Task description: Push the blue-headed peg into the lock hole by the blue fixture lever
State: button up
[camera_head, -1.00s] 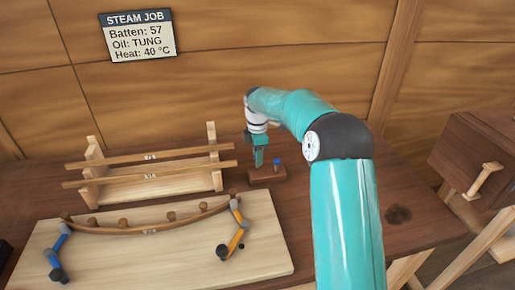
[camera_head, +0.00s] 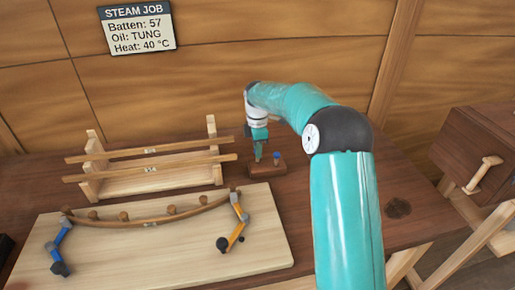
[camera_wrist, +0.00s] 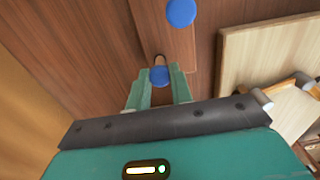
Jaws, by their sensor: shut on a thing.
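My gripper (camera_head: 258,156) is at the small dark wooden peg block (camera_head: 267,169) at the back of the bench. In the wrist view its two green fingers (camera_wrist: 160,93) are shut on a blue-headed peg (camera_wrist: 159,76), with a bit of wooden shaft showing beyond the head. A second blue-headed peg (camera_head: 277,155) stands in the block to the right of the fingers; it also shows in the wrist view (camera_wrist: 181,12). The blue fixture lever (camera_head: 60,247) is at the left end of the pale board. I cannot make out its lock hole.
The pale board (camera_head: 180,255) bears a curved batten (camera_head: 150,220) against several wooden posts, and an orange lever (camera_head: 237,233) at its right end. Behind it stands a rack (camera_head: 217,150) with two straight battens. A wall sign reads "STEAM JOB". Bench right of the block is bare.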

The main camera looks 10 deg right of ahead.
jog(key=shift+r, duration=0.1)
jog(key=shift+r, duration=2.4)
jog(key=shift+s, duration=0.15)
